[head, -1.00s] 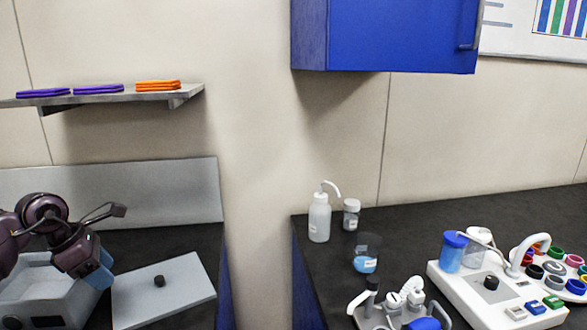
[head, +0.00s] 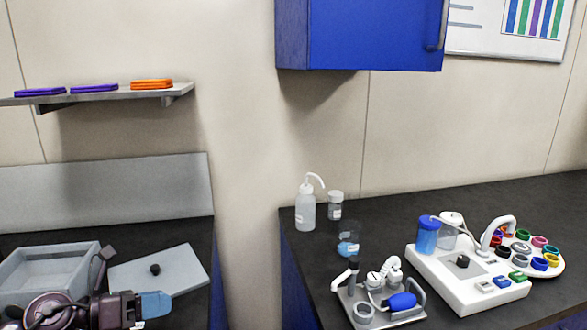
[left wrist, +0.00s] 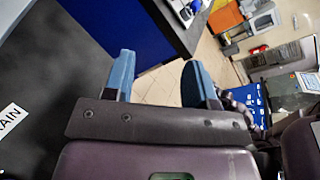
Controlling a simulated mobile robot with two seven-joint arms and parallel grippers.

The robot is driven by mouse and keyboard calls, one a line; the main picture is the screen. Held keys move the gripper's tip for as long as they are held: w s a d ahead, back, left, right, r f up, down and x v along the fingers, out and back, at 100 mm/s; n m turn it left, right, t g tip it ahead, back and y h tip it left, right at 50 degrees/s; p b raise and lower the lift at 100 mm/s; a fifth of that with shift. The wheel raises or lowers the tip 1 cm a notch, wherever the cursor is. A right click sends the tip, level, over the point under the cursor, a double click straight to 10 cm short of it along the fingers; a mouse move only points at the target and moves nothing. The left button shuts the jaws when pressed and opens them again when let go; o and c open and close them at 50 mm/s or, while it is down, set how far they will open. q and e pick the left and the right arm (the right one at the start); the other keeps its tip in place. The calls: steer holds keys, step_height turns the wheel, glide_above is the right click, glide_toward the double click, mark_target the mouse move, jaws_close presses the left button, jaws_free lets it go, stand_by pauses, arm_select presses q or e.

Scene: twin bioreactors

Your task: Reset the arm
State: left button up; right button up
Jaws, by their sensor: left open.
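My left gripper (head: 155,304) is low at the left of the head view, pointing right, in front of the grey lid and the grey box. In the left wrist view its two blue fingers (left wrist: 160,78) stand wide apart with nothing between them. The gripper is open and empty. My right gripper is not in view.
A grey open box (head: 50,262) and a flat grey lid with a black knob (head: 185,262) rest on the left counter. The right counter holds a white bioreactor unit (head: 455,290), a wash bottle (head: 306,212) and a small tool stand (head: 360,312). A gap separates the counters.

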arm_select(q)
steer(key=s+a+f+n+t+y, duration=0.25)
steer(key=s+f+n+y, duration=0.45)
steer(key=n, duration=1)
steer(key=s+a+f+n+t+y, duration=0.2)
steer(key=s+a+f+n+y, duration=0.25)
steer(key=s+n+y, duration=0.85)
steer(key=s+d+f+n+g+h, duration=0.3)
steer(key=s+n+g, duration=0.2)
steer(key=s, duration=0.2)
steer(key=s+d+f+n+g+h, duration=0.2)
steer(key=s+f+n+g+h, duration=0.1)
steer(key=s+n+g, duration=0.3)
steer(key=w+f+m+t+h, duration=0.1)
steer(key=w+f+t, duration=0.7)
steer(key=t, duration=0.1)
steer(key=shift+w+d, duration=0.35)
